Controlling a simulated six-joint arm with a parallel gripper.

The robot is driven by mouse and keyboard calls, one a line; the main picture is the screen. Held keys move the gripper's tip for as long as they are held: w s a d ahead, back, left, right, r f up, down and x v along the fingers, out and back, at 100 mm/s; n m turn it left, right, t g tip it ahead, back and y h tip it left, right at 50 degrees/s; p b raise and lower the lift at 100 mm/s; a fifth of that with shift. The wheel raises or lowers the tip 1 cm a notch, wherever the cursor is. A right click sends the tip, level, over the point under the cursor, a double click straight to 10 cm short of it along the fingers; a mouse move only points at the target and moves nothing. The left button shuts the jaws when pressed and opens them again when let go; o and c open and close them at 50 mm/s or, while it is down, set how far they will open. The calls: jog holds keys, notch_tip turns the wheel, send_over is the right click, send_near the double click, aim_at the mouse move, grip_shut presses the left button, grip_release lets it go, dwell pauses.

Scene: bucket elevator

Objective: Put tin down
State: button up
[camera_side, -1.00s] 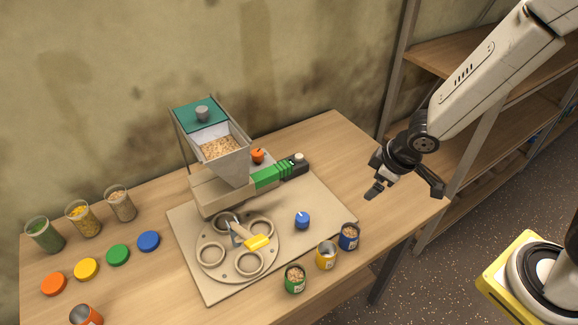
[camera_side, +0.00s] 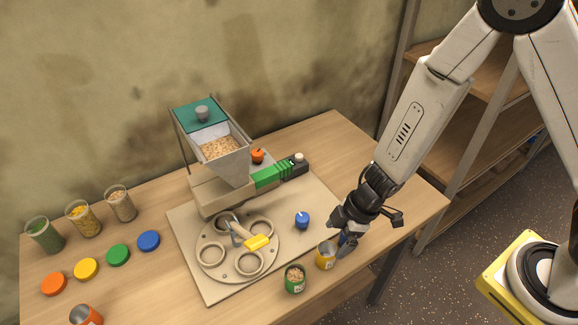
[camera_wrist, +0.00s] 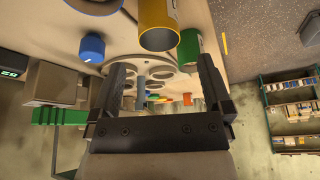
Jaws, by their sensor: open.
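My gripper (camera_side: 346,238) is open, low over the table's front right. It overlaps the blue tin (camera_side: 350,241) in the side view and hides most of it; I cannot tell if they touch. In the wrist view my open fingers (camera_wrist: 164,68) have no tin between them. The yellow tin (camera_side: 325,257) stands just left of my gripper, and it also shows in the wrist view (camera_wrist: 158,22). The green tin (camera_side: 294,279), filled with light pieces, stands further left. An orange tin (camera_side: 86,315) is at the bottom left edge.
The round carousel (camera_side: 212,276) with ring holders and a yellow-handled tool lies on the board (camera_side: 195,293). A hopper machine (camera_side: 222,160) stands behind it. A blue knob (camera_side: 302,220) is left of my gripper. Coloured lids (camera_side: 86,269) and filled cups (camera_side: 84,220) are at left.

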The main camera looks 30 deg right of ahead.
aim_at(324, 253)
jog(key=shift+x, duration=1.2)
jog(key=shift+f, duration=0.15)
jog(key=shift+x, duration=2.45)
jog(key=shift+d, duration=0.15)
jog(key=shift+c, duration=0.2)
grip_shut()
notch_tip(324, 253, up, 18)
